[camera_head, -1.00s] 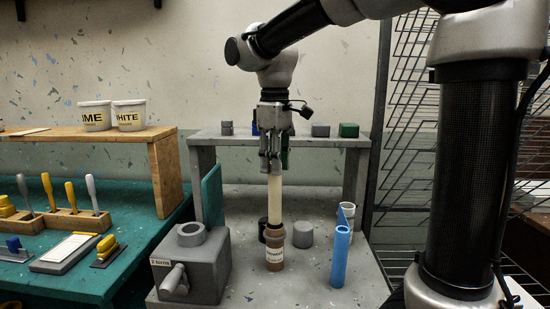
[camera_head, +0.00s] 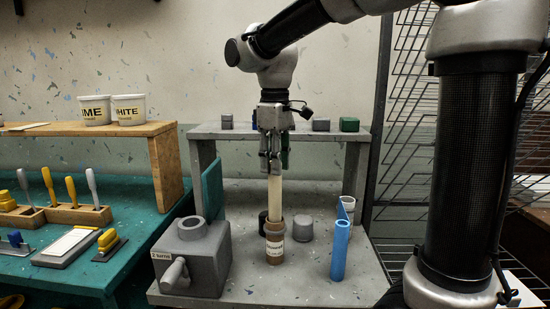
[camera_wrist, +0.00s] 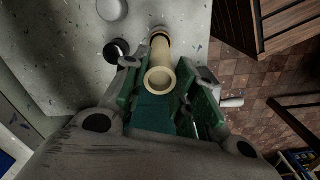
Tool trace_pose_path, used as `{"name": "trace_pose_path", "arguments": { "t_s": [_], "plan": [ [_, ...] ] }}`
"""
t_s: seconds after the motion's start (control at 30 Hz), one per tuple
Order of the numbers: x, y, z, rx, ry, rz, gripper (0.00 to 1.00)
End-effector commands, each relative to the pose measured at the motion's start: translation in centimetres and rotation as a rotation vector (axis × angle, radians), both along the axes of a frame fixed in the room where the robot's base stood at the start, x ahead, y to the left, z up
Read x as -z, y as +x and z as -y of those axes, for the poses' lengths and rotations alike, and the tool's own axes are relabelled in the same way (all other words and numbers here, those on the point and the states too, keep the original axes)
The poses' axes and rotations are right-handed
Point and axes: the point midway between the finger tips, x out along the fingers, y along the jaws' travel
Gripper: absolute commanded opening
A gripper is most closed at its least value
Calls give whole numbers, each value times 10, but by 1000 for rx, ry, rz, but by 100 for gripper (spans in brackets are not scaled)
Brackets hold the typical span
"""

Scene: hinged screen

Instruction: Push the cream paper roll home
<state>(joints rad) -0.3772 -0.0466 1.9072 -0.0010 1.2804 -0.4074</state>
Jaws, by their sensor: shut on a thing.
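The cream paper roll (camera_head: 275,193) stands upright below my gripper (camera_head: 275,160). Its lower end is inside the mouth of a brown labelled tube (camera_head: 274,246) on the grey bench, so that end is hidden. My gripper is shut on the roll's upper part. In the wrist view, the roll's hollow near end (camera_wrist: 160,80) shows between the green-lined fingers, and its far end meets the brown tube (camera_wrist: 159,32).
A grey box with a handle (camera_head: 192,262) stands left of the tube. A blue tube (camera_head: 340,250) stands to the right. A dark canister (camera_head: 263,222) and a grey cylinder (camera_head: 302,229) are close behind. A raised shelf (camera_head: 330,135) spans the back.

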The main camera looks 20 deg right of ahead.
Motion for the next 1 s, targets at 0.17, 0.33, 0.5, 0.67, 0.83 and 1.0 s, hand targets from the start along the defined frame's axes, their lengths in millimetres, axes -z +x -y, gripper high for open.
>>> {"name": "trace_pose_path", "arguments": {
  "t_s": [0.17, 0.33, 0.5, 0.67, 0.83, 1.0],
  "plan": [
    [5, 0, 0, 0, -1, -1, 0],
    [11, 0, 0, 0, 0, 0, 0],
    [16, 0, 0, 0, 0, -1, 0],
    [20, 0, 0, 0, -1, -1, 0],
    [26, 0, 0, 0, -1, -1, 0],
    [31, 0, 0, 0, 0, -1, 0]
  ]
}}
